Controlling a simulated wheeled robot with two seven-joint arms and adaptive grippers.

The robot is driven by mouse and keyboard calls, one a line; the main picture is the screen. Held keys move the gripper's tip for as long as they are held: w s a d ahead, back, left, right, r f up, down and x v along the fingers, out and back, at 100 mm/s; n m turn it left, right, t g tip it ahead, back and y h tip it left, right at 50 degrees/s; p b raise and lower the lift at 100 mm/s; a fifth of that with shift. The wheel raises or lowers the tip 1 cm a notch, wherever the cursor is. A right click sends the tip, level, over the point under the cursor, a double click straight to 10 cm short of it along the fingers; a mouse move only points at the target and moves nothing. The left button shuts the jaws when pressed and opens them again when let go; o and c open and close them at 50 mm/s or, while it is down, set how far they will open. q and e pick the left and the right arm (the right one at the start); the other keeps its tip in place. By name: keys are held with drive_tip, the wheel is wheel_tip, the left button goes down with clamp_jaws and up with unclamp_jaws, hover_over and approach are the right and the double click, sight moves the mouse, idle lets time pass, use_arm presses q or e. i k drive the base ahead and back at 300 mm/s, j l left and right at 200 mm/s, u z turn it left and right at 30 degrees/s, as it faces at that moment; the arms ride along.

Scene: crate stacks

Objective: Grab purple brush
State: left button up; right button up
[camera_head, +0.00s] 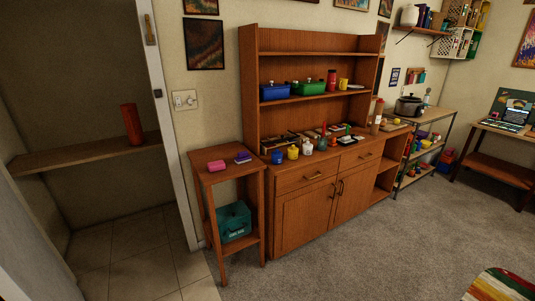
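A small purple object (243,158) lies on top of the narrow wooden side table (226,174). It looks like a flat block or brush, too small to tell for certain. A pink object (216,166) lies to its left on the same table top, apart from it. Neither of my grippers shows in the head view.
A teal box (234,222) sits on the side table's lower shelf. To the right stands a wooden hutch (293,206) with cups, bottles and boxes. A doorway with a shelf and red cylinder (132,124) is left. Carpet (390,245) in front is mostly clear.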

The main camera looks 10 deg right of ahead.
sight(243, 156)
drive_tip(key=i+l+z, duration=0.15)
drive_tip(key=i+z, duration=0.4)
drive_tip(key=i, duration=0.25)
drive_tip(key=i+l+u, duration=0.25)
drive_tip(key=i+l, duration=0.4)
drive_tip(key=i+l+u, duration=0.25)
drive_tip(key=l+u, duration=0.2)
drive_tip(key=l, duration=0.15)
drive_tip(key=i+l+u, duration=0.15)
drive_tip(key=l+u, duration=0.3)
drive_tip(key=l, duration=0.2)
drive_tip(key=l+u, duration=0.45)
drive_tip(key=l, duration=0.2)
drive_tip(key=l+u, duration=0.45)
drive_tip(key=l, duration=0.25)
drive_tip(key=k, duration=0.05)
